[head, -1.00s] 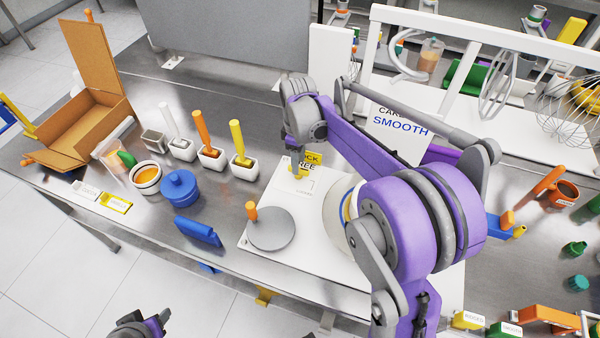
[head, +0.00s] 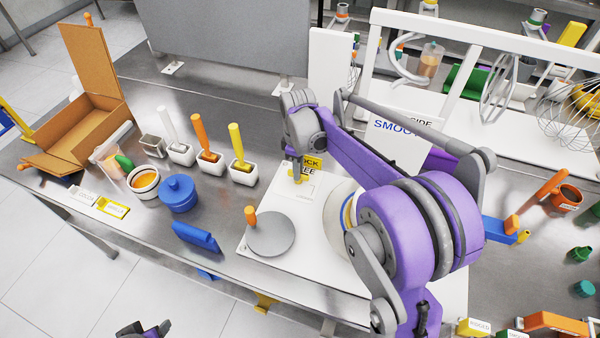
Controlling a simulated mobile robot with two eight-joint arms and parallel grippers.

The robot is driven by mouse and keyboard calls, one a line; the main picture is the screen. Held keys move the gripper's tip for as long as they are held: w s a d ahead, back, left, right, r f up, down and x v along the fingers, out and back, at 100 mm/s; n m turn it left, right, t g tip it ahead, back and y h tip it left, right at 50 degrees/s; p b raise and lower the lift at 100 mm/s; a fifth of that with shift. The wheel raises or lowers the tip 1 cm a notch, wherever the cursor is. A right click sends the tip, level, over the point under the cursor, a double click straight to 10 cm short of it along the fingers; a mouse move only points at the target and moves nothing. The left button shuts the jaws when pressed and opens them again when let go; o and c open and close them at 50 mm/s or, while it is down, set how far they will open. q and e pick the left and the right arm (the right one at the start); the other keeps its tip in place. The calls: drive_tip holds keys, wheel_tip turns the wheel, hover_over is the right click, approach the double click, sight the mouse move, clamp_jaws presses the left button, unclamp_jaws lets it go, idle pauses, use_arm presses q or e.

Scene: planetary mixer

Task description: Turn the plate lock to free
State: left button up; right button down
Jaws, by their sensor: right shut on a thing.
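The plate lock (head: 298,180) is a small yellow piece on the white base plate (head: 262,276), by a yellow and white sign reading partly "LOCK" and "FREE". My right gripper (head: 298,174) reaches down over the lock from above and is shut on it. The gripper and wrist hide most of the lock, so its exact angle is hard to tell. A grey round disc (head: 271,234) with an orange peg lies in front of the lock on the base plate. My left gripper (head: 143,330) shows only in part at the bottom edge, away from the table; its jaws cannot be read.
My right arm covers much of the white bowl (head: 339,203) right of the lock. A blue lidded pot (head: 179,193) and a blue block (head: 195,236) stand to the left. Small pots with coloured handles and an open cardboard box (head: 92,118) stand farther left. Whisks hang at right.

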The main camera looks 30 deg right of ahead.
drive_tip(key=n, duration=0.4)
drive_tip(key=shift+n, duration=0.3)
drive_tip(key=n, duration=0.4)
drive_tip(key=shift+n, duration=0.3)
